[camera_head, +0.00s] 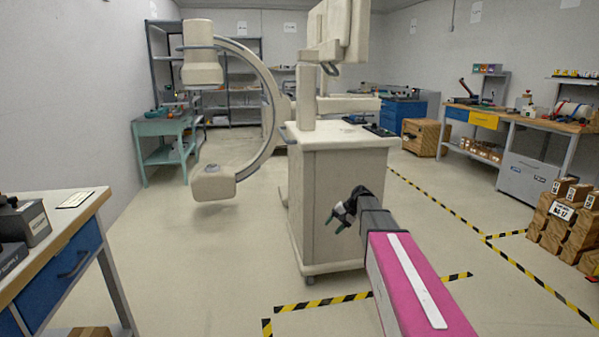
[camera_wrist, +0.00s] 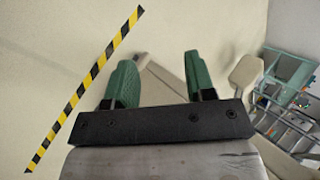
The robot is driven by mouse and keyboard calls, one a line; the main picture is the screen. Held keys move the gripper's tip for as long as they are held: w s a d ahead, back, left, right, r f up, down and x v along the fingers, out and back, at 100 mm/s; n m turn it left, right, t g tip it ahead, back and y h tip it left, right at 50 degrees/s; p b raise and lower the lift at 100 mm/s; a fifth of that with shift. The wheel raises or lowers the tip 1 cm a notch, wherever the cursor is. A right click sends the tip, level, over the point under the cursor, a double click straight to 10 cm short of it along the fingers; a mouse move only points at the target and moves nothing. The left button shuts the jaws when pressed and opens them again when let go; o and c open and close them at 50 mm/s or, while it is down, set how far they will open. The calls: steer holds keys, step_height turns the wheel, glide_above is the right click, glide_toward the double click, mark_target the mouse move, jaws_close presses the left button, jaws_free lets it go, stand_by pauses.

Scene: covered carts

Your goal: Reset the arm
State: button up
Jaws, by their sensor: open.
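My gripper (camera_head: 340,220) is at the end of my pink arm, out in front of a white cabinet on wheels (camera_head: 335,185). In the head view it overlaps the cabinet's side; I cannot tell the gap between them. In the wrist view its two green fingers (camera_wrist: 157,85) stand apart, with nothing held between them. A pale shape lies beyond the fingers there, partly hidden by them.
A large C-shaped machine (camera_head: 268,95) rises from the cabinet's left. A desk with blue drawers (camera_head: 70,262) stands at the left front. Wooden crates (camera_head: 567,225) are at the right. Yellow and black tape (camera_head: 440,208) marks the floor. Open floor (camera_head: 190,270) lies left of the cabinet.

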steer(key=s+d+f+n+h, duration=0.1)
steer(key=s+f+h, duration=0.1)
steer(key=s, duration=0.7)
steer(key=s+d+f+n+h, duration=0.1)
steer(key=s+d+f+h, duration=0.1)
steer(key=s+f, duration=0.3)
steer(key=s+d+f+n+h, duration=0.1)
steer(key=s+f+h, duration=0.2)
steer(key=s, duration=1)
steer(key=shift+s+d+f, duration=0.15)
steer(key=shift+d+f, duration=0.15)
steer(key=shift+f, duration=0.15)
